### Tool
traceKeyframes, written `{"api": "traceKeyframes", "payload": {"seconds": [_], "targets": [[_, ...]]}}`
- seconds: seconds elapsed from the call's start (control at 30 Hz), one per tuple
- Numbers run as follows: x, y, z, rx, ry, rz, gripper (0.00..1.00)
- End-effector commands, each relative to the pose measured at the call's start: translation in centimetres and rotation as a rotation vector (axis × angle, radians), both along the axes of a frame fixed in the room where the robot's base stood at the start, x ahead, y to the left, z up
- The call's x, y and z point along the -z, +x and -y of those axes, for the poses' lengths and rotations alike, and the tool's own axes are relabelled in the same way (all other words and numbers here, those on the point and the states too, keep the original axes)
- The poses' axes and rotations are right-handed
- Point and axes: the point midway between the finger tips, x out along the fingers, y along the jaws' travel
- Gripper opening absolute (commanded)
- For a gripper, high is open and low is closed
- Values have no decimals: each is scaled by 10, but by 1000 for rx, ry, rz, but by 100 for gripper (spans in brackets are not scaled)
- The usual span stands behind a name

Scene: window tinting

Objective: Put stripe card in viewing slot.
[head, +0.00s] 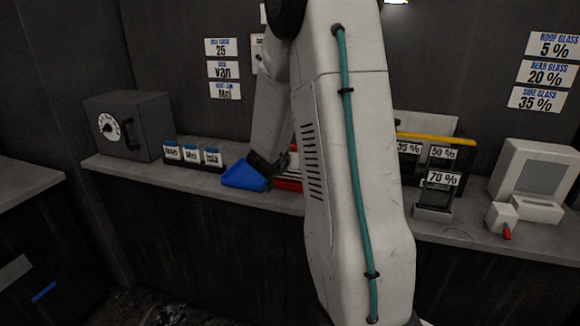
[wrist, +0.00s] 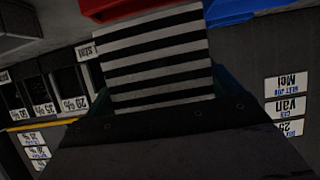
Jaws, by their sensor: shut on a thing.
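The stripe card (wrist: 157,58), black and white, fills the upper middle of the wrist view, its near edge at the dark body of my gripper (wrist: 158,108). My gripper is shut on the stripe card; the jaws' hold is mostly hidden. In the head view my gripper (head: 268,164) is low over the counter, beside a blue tray, and partly hidden by my arm. A small dark stand (head: 433,212) with a 70 % sample is right of my arm; I cannot tell whether it is the viewing slot.
The counter (head: 460,232) holds the blue tray (head: 243,176), a red tray (head: 289,184), labelled boxes (head: 190,154), a safe (head: 128,124) and a pale machine (head: 533,175). Tint samples (head: 409,148) and a yellow bar (head: 435,138) stand behind my arm.

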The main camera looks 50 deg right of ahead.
Motion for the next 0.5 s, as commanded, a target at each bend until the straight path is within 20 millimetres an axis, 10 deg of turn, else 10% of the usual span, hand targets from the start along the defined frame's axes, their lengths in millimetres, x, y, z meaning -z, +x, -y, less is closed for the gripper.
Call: {"api": "traceKeyframes", "payload": {"seconds": [0.5], "targets": [[36, 10, 0, -14, 0, 0, 68]]}}
